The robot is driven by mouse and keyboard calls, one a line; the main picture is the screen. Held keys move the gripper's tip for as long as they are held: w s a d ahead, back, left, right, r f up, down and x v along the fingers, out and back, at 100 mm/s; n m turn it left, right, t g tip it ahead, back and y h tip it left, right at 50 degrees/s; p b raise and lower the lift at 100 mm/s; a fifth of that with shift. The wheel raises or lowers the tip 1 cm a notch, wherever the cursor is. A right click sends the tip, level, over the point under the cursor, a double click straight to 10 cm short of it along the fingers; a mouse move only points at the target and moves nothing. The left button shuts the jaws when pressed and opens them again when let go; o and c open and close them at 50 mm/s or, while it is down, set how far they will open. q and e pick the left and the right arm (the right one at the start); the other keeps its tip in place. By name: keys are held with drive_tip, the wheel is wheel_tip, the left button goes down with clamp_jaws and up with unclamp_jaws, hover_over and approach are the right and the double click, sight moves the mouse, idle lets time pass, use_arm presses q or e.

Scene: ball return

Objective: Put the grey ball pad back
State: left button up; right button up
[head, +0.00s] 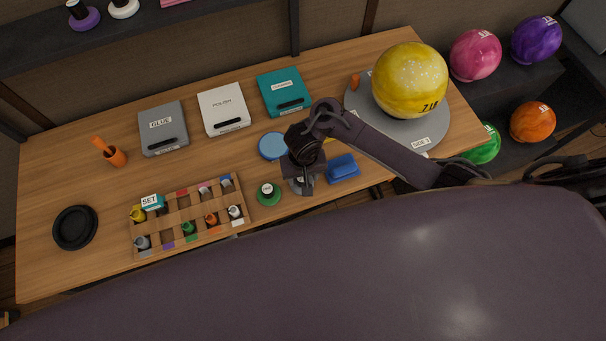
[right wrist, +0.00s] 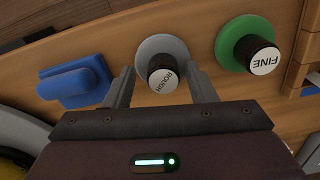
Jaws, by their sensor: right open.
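The grey ball pad is a grey disc with a black upright handle whose white cap reads ROUGH. It shows best in the right wrist view (right wrist: 165,48), lying on the table. In the head view the right gripper mostly hides it. My right gripper (head: 303,182) is open over the pad. In the right wrist view its two fingers (right wrist: 163,88) stand on either side of the capped handle; I cannot tell whether they touch it. The left gripper is not in view.
A green FINE pad (head: 268,195) and a blue block (head: 343,168) flank the grey pad. A wooden rack (head: 170,220) of bottles, a black dish (head: 75,228), a blue disc (head: 272,146) and a yellow ball (head: 408,80) share the table. The table's left part has free room.

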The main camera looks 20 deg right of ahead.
drive_tip(key=shift+a+r, duration=0.1)
drive_tip(key=shift+r, duration=0.1)
wheel_tip(320, 180, up, 5)
drive_tip(key=p, duration=0.6)
drive_tip(key=shift+r, duration=1.15)
drive_tip(key=shift+w+a+r, duration=0.25)
drive_tip(key=shift+w+r, duration=0.1)
drive_tip(key=shift+r, duration=0.35)
drive_tip(key=shift+s+d+r, duration=0.15)
drive_tip(key=shift+s+r, duration=0.05)
drive_tip(key=shift+r, duration=0.6)
drive_tip(key=shift+s+d+r, duration=0.1)
drive_tip(key=shift+s+r, duration=0.1)
drive_tip(key=shift+r, duration=0.6)
drive_tip(key=shift+s, duration=0.1)
